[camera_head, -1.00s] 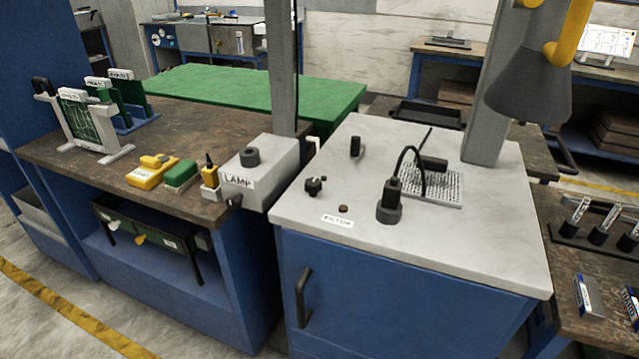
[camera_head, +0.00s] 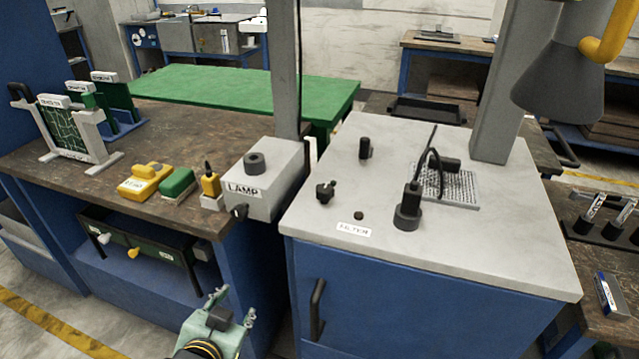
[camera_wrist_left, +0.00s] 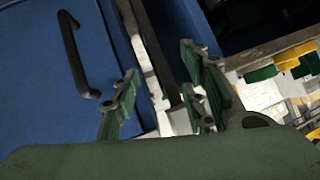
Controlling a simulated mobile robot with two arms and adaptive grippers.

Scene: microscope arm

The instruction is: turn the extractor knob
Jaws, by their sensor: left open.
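A small black knob (camera_head: 325,191) with a light mark stands on the left part of the pale cabinet top (camera_head: 490,250). A white label (camera_head: 353,230), too blurred to read surely, lies in front of it beside a small dark button (camera_head: 359,216). I cannot tell for certain which control is the extractor knob. My left gripper (camera_head: 233,306) is open and empty, low in front of the benches, below and left of the cabinet top and apart from the knob. In the left wrist view its green fingers (camera_wrist_left: 158,88) are spread; the knob is not seen there. My right gripper is not in view.
A grey LAMP box (camera_head: 270,185) with its own knob (camera_head: 239,212) stands left of the cabinet. The cabinet handle (camera_head: 317,308) juts from the blue front. A grey cone hood (camera_head: 563,85) hangs at right.

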